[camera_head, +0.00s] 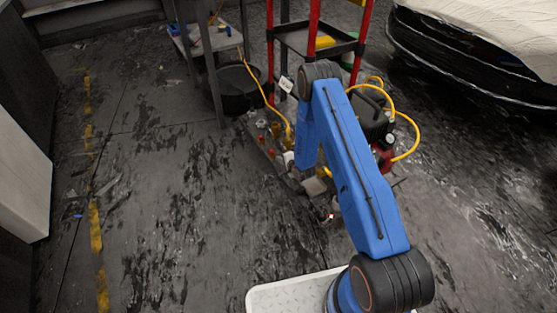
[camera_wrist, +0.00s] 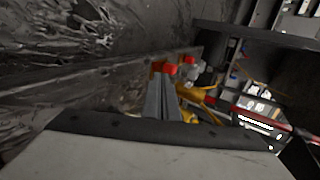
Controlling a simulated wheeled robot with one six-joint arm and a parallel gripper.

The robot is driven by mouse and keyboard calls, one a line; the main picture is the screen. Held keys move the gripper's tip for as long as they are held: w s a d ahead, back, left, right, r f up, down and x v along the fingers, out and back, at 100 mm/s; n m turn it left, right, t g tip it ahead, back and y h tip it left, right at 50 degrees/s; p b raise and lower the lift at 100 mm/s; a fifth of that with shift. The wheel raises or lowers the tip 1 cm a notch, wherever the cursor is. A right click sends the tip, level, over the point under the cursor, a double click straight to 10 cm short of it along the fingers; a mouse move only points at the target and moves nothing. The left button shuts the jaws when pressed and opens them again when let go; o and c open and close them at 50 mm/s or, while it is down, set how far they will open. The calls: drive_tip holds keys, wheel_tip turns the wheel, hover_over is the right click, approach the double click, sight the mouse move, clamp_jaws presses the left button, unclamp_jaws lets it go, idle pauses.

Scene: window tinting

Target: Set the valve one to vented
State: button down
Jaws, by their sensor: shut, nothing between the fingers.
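Several small red valve handles show in the wrist view, two of them side by side (camera_wrist: 170,69) just beyond my fingertips and one (camera_wrist: 189,60) a little to the right. In the head view, red handles (camera_head: 260,139) sit on a low dark assembly left of my blue arm. I cannot tell which one is valve one, nor read any setting. My gripper (camera_wrist: 161,84) is shut and empty, its grey fingers pointing at the red handles. I cannot tell whether the tips touch them. In the head view my arm hides part of the assembly.
A yellow hose (camera_head: 407,125) loops by a dark machine (camera_head: 371,112) to the right. A red-legged stand (camera_head: 270,55) and a black tub (camera_head: 236,88) stand behind. A covered vehicle (camera_head: 480,45) is at the back right. The floor to the left is mostly clear.

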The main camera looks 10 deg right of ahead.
drive_tip(key=v, duration=0.8)
drive_tip(key=shift+s, duration=0.25)
drive_tip(key=shift+d+r, duration=0.1)
